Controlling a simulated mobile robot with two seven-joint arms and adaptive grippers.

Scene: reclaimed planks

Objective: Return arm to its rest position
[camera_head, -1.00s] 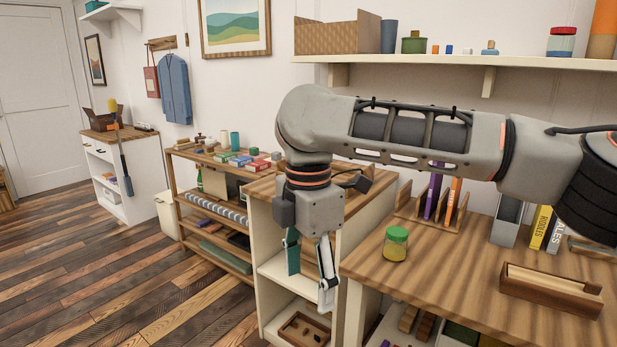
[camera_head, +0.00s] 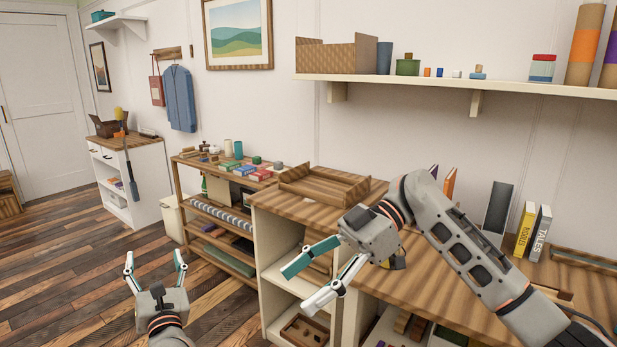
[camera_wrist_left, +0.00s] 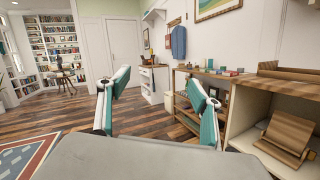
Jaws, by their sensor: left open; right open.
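My right gripper (camera_head: 296,294) is open and empty. It points to the lower left in front of the open white shelf unit (camera_head: 276,262), with its arm reaching in from the lower right over the wooden worktop (camera_head: 440,268). My left gripper (camera_head: 154,262) is open and empty over the plank floor at the lower left. In the left wrist view its two teal-tipped fingers (camera_wrist_left: 158,80) stand apart with only the room between them.
A wooden tray (camera_head: 325,186) lies on the shelf unit's top. Books (camera_head: 525,230) stand on the worktop at right. A slatted rack (camera_head: 215,205) with small items stands further back. A wall shelf (camera_head: 460,84) runs above. The plank floor (camera_head: 75,245) at left is clear.

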